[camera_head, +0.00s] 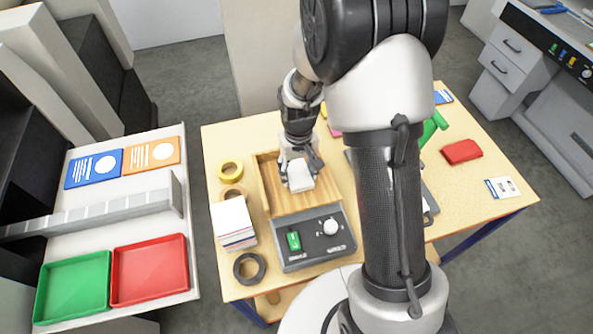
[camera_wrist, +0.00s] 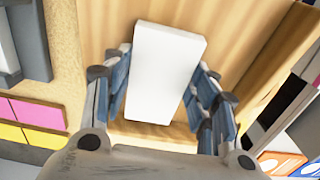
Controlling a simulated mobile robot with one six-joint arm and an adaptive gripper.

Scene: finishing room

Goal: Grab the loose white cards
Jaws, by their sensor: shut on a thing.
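The loose white cards form a small block (camera_head: 300,177) over the wooden tray (camera_head: 264,189) on the table. The block (camera_wrist: 163,75) fills the middle of the wrist view. My gripper (camera_head: 300,168) points down over the tray, with its fingers on both sides of the block. In the wrist view my gripper (camera_wrist: 160,95) has its blue-padded fingers left and right of the cards and is shut on them. Whether the block touches the tray floor cannot be told.
A grey control box (camera_head: 312,240) adjoins the tray's front. A paper stack (camera_head: 232,222), yellow tape (camera_head: 231,171) and black tape (camera_head: 249,268) lie left of it. Green (camera_head: 75,288) and red (camera_head: 150,270) trays stand on the left bench. My arm hides the table's middle.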

